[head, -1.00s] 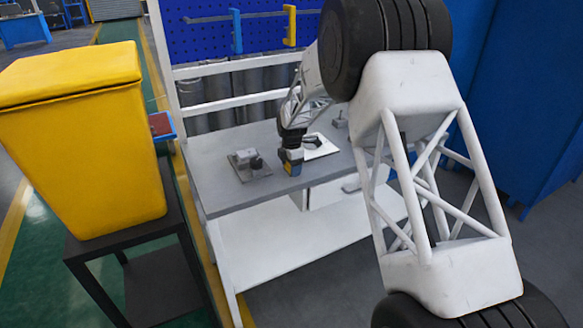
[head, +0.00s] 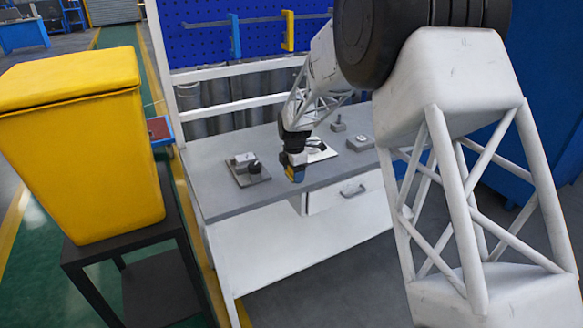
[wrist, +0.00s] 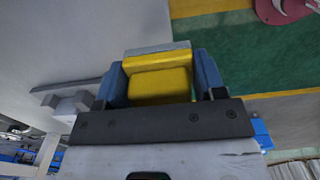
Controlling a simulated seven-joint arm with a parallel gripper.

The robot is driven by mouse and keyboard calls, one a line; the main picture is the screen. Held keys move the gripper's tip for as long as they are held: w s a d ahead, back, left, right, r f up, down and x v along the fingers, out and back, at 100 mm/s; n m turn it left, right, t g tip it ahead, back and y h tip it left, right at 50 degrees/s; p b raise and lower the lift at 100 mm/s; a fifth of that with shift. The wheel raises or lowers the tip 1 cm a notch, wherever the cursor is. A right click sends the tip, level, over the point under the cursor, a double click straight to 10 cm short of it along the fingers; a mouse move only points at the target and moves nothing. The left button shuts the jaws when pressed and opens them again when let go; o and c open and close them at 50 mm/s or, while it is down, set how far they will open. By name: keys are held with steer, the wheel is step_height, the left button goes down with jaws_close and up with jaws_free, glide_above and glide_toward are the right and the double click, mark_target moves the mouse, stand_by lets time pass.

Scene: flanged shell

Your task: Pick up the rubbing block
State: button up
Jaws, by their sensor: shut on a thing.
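My gripper (head: 294,170) is over the front edge of the grey bench top in the head view, pointing down. In the wrist view its two blue fingers (wrist: 160,75) are shut on the sides of the rubbing block (wrist: 160,85), which is yellow with a grey strip along its far side.
The bench top (head: 215,155) bears a grey plate with a fixture (head: 247,168) left of my gripper, a pale plate (head: 320,152) behind it and a grey block (head: 360,143) to the right. A yellow bin (head: 80,150) stands at the left. A blue pegboard (head: 205,40) is behind.

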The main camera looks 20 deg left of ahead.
steer(key=s+d, duration=0.4)
steer(key=s, duration=0.4)
steer(key=shift+d+r, duration=0.3)
steer(key=shift+r, duration=0.1)
steer(key=o, duration=0.4)
steer(key=shift+c, duration=1.4)
steer(key=w+a+r, duration=0.2)
steer(key=w+a, duration=0.2)
steer(key=a, duration=0.5)
steer(key=w+a+r, duration=0.3)
steer(key=w+a, duration=0.1)
steer(key=a, duration=0.5)
steer(key=w+a+r, duration=0.3)
steer(key=w+a, duration=0.1)
steer(key=a, duration=0.4)
steer(key=shift+a+r, duration=0.25)
steer(key=shift+a, duration=0.15)
steer(key=shift+s, duration=0.1)
